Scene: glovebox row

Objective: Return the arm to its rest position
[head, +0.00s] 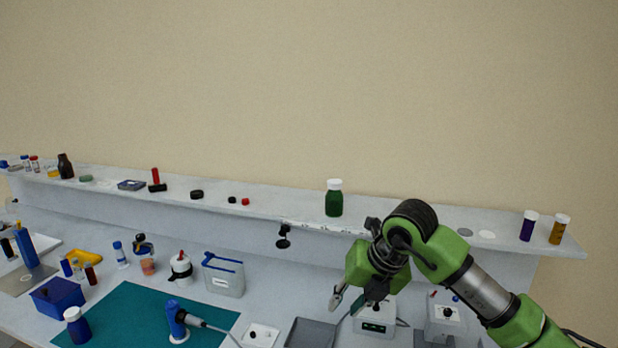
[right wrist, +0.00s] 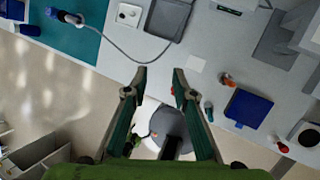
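My right arm, green and grey, comes in from the lower right of the head view. Its right gripper (head: 346,304) hangs over the bench, left of the wrist. In the right wrist view the right gripper (right wrist: 159,76) has its two fingers apart with nothing between them. Below the fingertips are the bench's front edge and the floor. No left arm or left gripper shows in the head view.
A shelf (head: 290,216) runs along the bench, with a green bottle (head: 334,200) standing on it. A teal mat (head: 130,312), a blue box (head: 57,298) and a grey tray (head: 311,333) lie on the bench. A dark blue box (right wrist: 248,108) lies right of the gripper in the wrist view.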

